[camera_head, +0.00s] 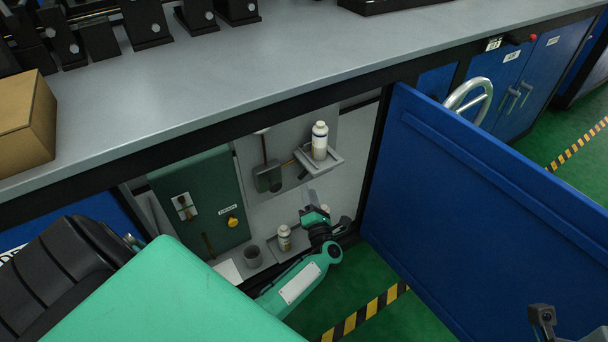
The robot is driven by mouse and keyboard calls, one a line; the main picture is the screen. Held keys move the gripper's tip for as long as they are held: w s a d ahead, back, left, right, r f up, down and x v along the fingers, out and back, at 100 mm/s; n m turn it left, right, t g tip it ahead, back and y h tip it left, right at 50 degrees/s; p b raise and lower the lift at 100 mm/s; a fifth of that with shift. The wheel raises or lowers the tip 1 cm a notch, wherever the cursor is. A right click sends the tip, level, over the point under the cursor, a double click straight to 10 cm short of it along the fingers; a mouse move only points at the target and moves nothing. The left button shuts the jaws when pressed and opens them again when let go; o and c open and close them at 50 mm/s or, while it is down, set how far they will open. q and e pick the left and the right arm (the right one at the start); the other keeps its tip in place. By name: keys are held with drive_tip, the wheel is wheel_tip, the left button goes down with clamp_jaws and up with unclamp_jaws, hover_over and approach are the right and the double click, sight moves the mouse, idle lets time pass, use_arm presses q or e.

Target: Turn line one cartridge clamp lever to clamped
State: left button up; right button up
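Inside the open cabinet, a white cartridge (320,141) stands upright in a grey bracket (322,160) on the back wall. A thin brown lever beside the bracket looks like the clamp lever, but it is too small for me to tell its setting. My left gripper (313,203) is inside the cabinet, below the bracket and apart from the cartridge. Its fingers are small and partly overlapped, so I cannot tell whether they are open. A dark grey part (543,316) at the bottom right edge may belong to my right gripper; its fingers cannot be made out.
A green panel (203,200) with a switch and yellow knob is left of the bracket. A white bottle (284,238) and grey cup (252,256) stand low in the cabinet. The blue door (480,210) stands open at right. The grey worktop (250,75) overhangs the opening.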

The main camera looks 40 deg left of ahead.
sight(304, 176)
use_arm(q)
drive_tip(key=b+x, duration=0.1)
drive_tip(key=x, duration=0.6)
drive_tip(key=shift+w+a, duration=0.3)
drive_tip(key=shift+c, duration=0.5)
clamp_jaws()
